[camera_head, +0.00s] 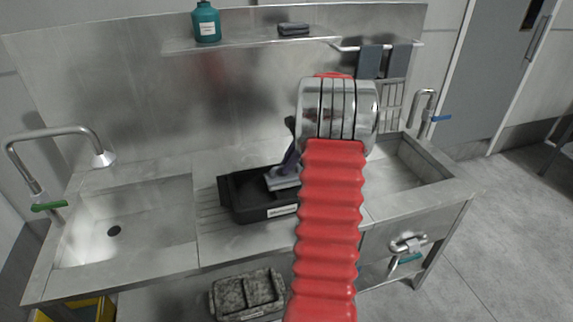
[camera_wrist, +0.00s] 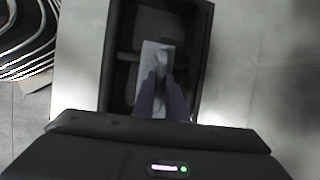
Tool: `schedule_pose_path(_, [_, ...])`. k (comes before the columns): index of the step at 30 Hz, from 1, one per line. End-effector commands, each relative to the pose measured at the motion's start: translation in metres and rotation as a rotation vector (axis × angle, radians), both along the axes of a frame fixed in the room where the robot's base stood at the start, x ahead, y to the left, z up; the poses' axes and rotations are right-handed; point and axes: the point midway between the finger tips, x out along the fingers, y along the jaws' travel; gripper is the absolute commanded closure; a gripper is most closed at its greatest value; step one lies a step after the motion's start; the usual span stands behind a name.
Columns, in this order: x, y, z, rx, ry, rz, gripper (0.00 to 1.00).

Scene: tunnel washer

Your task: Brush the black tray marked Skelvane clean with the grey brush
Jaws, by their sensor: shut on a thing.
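The black tray (camera_head: 240,208) sits on the ribbed drainboard between two basins, with a white label on its front too small to read. Its dark walls and divided inside show in the wrist view (camera_wrist: 202,60). The grey brush (camera_head: 284,181) is in the tray area, its flat head over the tray's inside; whether it touches the floor I cannot tell. My gripper (camera_wrist: 161,84) is shut on the brush handle, with its dark purple fingers on either side. The brush head also shows in the wrist view (camera_wrist: 148,60). My red arm hides the tray's right end in the head view.
The left basin (camera_head: 130,215) and right basin (camera_head: 400,165) look empty. Taps stand at both ends. A speckled grey tray (camera_head: 247,297) lies below the counter. A teal bottle (camera_head: 206,22) and a dark block (camera_head: 293,29) stand on the shelf; grey cloths (camera_head: 370,60) hang right.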

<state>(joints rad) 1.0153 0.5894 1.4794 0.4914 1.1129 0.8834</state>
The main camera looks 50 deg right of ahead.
Motion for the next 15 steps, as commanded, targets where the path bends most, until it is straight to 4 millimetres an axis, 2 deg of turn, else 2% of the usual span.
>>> schedule_pose_path(5, [0.002,0.003,0.001,-0.001,-0.001,0.001,1.00])
schedule_pose_path(15, [0.016,0.023,-0.001,-0.001,0.000,0.002,1.00])
